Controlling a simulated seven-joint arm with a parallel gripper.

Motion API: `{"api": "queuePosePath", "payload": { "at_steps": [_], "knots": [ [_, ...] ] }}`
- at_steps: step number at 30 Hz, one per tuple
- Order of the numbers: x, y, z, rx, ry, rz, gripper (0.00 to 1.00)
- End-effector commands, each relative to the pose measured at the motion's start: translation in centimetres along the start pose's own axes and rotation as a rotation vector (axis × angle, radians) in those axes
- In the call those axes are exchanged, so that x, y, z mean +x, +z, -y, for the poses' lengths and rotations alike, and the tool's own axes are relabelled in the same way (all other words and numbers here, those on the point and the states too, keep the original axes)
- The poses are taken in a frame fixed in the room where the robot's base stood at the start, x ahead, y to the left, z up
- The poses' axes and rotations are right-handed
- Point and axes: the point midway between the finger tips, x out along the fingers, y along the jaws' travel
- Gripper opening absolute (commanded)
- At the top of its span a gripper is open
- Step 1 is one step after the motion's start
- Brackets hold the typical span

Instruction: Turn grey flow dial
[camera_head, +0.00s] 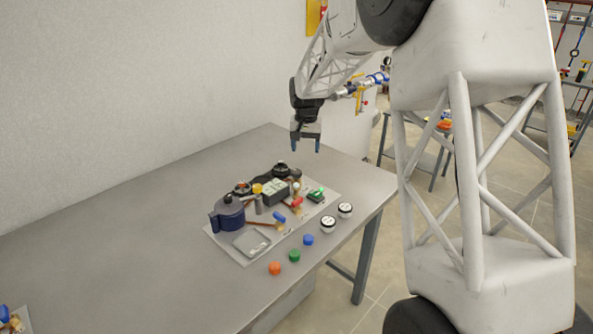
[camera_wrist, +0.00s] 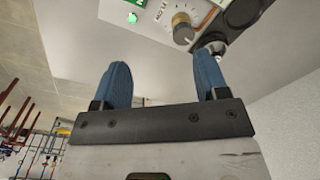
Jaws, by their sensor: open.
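The flow dial (camera_wrist: 183,27) shows near the top of the wrist view. It is a round knob with a grey and brass-coloured body on a white panel (camera_wrist: 158,30) with scale marks and a partly readable "FLOW" label. In the head view the dial is too small to make out surely.
A dark blue pot-like vessel (camera_head: 228,214), a grey box (camera_head: 274,192) and a green-lit module (camera_head: 316,195) crowd the board. The table's left side (camera_head: 120,255) is mostly clear.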

Motion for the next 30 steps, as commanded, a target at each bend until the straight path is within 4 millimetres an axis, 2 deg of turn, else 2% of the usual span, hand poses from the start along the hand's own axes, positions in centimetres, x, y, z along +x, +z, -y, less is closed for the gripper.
{"api": "queuePosePath", "payload": {
  "at_steps": [3,10,16,30],
  "knots": [
    [2.1,-2.0,1.4,0.006,0.003,0.011,0.67],
    [4.6,-4.5,3.2,0.014,0.006,0.021,0.67],
    [5.3,-5.1,3.6,0.018,0.007,0.025,0.67],
    [5.8,-5.1,3.6,0.017,0.007,0.026,0.67]
  ]
}}
